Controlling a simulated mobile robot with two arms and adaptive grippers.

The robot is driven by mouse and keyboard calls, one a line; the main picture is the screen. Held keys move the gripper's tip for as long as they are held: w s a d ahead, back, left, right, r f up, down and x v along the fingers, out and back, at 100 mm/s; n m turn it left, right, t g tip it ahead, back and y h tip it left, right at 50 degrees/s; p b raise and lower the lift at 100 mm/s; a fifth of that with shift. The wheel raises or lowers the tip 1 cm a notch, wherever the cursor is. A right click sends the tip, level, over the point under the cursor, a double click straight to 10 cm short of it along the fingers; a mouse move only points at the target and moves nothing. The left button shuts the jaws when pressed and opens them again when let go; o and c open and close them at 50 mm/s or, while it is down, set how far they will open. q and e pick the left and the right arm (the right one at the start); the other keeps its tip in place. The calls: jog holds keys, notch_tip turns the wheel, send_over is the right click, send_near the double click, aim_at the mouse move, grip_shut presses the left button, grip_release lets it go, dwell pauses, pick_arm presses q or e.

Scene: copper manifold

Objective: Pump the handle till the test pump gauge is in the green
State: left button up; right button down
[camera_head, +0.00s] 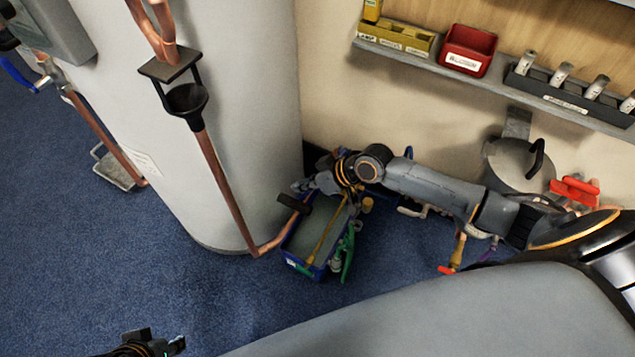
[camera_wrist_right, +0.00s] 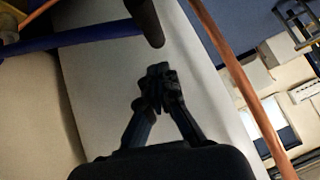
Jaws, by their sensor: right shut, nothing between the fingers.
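The test pump, a blue box (camera_head: 290,262) with a grey top, stands on the floor against the white cylinder's foot. A brass-coloured rod runs along it, and a green-handled part (camera_head: 347,252) is at its right side. A black grip (camera_head: 293,203), apparently the pump handle's end, shows at its upper left. My right gripper (camera_head: 306,186) is just above this grip. In the right wrist view its fingers (camera_wrist_right: 157,82) are shut and empty, with a dark rounded bar (camera_wrist_right: 146,22) just beyond the tips. I cannot make out the gauge. My left gripper (camera_head: 158,345) is partly cut off at the bottom edge.
The large white cylinder (camera_head: 235,110) stands left of the pump. A copper pipe (camera_head: 222,185) with a black funnel (camera_head: 186,101) runs down its front to beside the pump. A wall shelf (camera_head: 480,86) with bins is at upper right.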

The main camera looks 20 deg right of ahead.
aim_at(292, 199)
jog(key=f, duration=0.2)
jog(key=f+b, duration=0.1)
jog(key=shift+s+a+f, duration=0.25)
jog(key=shift+a+f, duration=0.05)
jog(key=shift+f, duration=0.1)
jog(key=shift+f, duration=0.1)
